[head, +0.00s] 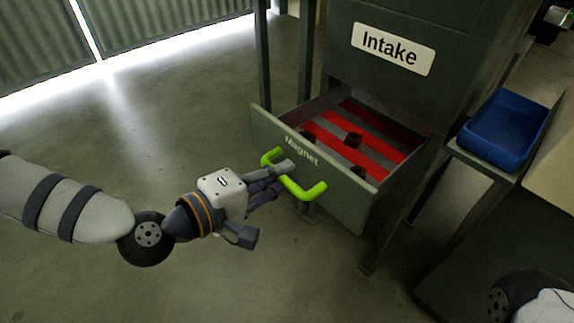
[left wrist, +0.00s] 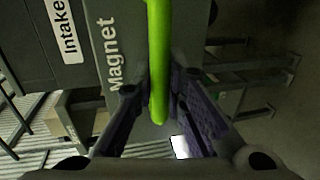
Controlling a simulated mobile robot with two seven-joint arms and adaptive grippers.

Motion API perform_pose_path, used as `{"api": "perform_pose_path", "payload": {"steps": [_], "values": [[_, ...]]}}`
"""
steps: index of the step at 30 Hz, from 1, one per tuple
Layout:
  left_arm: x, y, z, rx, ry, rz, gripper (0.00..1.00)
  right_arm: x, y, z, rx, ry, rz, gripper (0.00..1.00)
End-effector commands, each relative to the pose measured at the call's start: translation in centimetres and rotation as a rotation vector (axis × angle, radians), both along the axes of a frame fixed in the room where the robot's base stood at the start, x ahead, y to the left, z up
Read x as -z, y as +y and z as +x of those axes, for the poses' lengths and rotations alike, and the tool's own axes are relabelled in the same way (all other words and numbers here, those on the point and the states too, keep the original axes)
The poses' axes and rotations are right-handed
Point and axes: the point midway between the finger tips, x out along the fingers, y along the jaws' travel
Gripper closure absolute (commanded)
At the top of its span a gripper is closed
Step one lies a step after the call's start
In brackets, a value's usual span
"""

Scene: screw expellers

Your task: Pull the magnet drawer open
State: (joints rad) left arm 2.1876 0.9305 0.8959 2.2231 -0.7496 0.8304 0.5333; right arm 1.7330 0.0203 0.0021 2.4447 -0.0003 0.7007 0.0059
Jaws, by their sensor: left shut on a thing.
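The magnet drawer (head: 352,199) is a grey drawer labelled "Magnet", pulled out from under the "Intake" panel. Inside it are red and grey stripes and a few small dark pieces (head: 353,140). A bright green handle (head: 312,191) is on its front; it also shows in the left wrist view (left wrist: 159,60). My left gripper (head: 284,172) is shut on the handle, with its fingers on both sides of the green bar in the left wrist view. Part of the handle is hidden behind the fingers. My right gripper is not in view; only a bit of my right arm shows at the lower right.
A blue bin (head: 503,131) stands on a ledge right of the machine. The "Intake" sign (head: 392,49) is above the drawer. Machine legs (head: 262,60) stand behind and left of the drawer. The floor (head: 150,290) left of and in front of the drawer is clear.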

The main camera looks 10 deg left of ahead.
Motion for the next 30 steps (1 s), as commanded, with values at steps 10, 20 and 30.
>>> {"api": "perform_pose_path", "payload": {"steps": [10,20,30], "values": [[0.0,0.0,0.0,0.001,0.000,0.000,0.84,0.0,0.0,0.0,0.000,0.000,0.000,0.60],[0.0,0.0,0.0,0.001,0.000,0.000,0.67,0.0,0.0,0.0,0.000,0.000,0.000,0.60],[-1.2,3.3,-4.4,-0.003,0.001,-0.001,0.67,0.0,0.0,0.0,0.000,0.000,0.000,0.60]]}}
